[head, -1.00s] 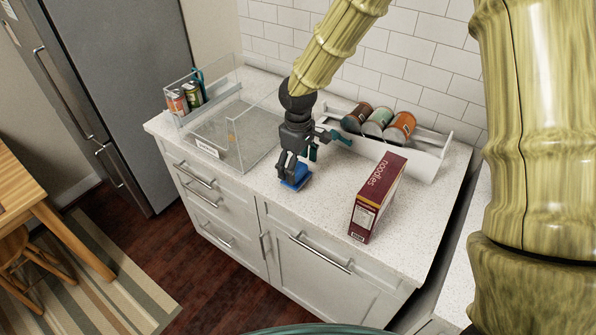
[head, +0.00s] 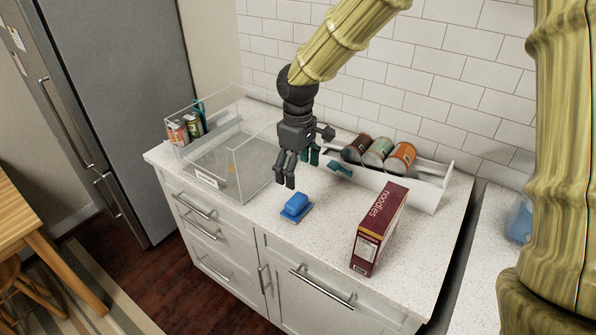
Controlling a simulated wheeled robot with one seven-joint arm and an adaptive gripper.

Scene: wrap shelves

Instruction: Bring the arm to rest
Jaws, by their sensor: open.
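My gripper (head: 289,178) hangs from my arm over the middle of the white speckled counter (head: 325,248). It points down, is open and holds nothing. A blue block-like thing (head: 296,204) with a flat base lies on the counter just below and in front of the fingers, apart from them.
A dark red noodles box (head: 378,230) stands to the right. A white rack (head: 428,180) with several cans lies at the back right. A clear bin (head: 232,168) and a small clear holder (head: 180,143) with cans stand to the left. A tiled wall (head: 440,60) rises behind.

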